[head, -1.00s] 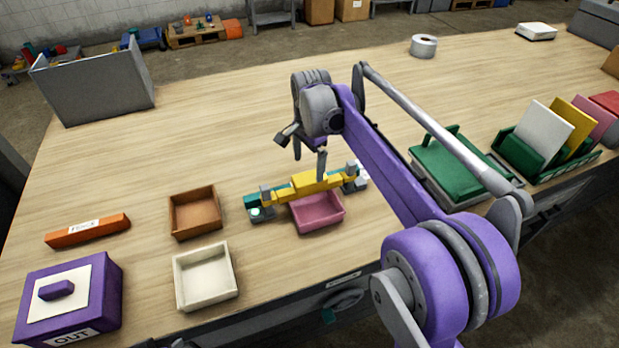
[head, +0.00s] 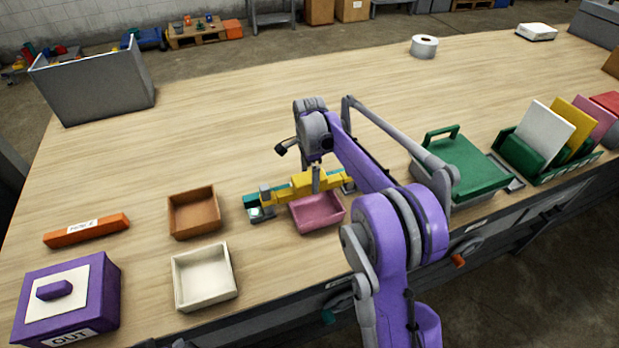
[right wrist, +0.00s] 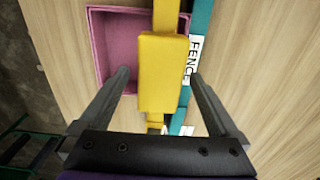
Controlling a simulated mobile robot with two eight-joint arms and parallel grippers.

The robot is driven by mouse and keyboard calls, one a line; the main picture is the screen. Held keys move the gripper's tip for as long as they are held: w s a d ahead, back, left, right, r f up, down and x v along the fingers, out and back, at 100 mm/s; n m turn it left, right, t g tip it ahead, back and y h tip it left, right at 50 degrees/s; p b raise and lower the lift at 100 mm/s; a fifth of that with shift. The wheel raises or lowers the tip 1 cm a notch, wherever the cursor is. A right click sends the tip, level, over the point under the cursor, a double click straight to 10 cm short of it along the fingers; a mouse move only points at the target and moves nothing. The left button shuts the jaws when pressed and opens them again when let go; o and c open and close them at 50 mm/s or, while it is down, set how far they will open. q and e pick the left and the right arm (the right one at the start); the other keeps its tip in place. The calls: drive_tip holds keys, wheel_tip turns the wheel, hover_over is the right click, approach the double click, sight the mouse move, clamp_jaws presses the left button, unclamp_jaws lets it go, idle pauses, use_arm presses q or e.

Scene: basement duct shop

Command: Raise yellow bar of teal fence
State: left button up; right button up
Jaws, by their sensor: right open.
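The teal fence (head: 251,202) lies across the table, behind a pink tray; its white FENCE label (right wrist: 195,60) shows in the right wrist view. The yellow bar (head: 290,191) runs along the fence on its tray side, with a thicker block in its middle (right wrist: 160,72). My right gripper (head: 316,180) is over the bar. In the right wrist view its open fingers (right wrist: 157,76) stand on either side of the thick yellow block, with a gap on both sides. The far end of the fence is partly hidden by my right arm. My left gripper is not in view.
The pink tray (head: 318,222) sits right in front of the bar. A brown tray (head: 194,232), a cream tray (head: 205,302) and a purple OUT box (head: 100,300) stand to the left. A green-lidded box (head: 460,165) is to the right. The table behind the fence is clear.

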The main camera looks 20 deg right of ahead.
drive_tip(key=shift+f, duration=0.45)
drive_tip(key=shift+c, duration=0.3)
clamp_jaws()
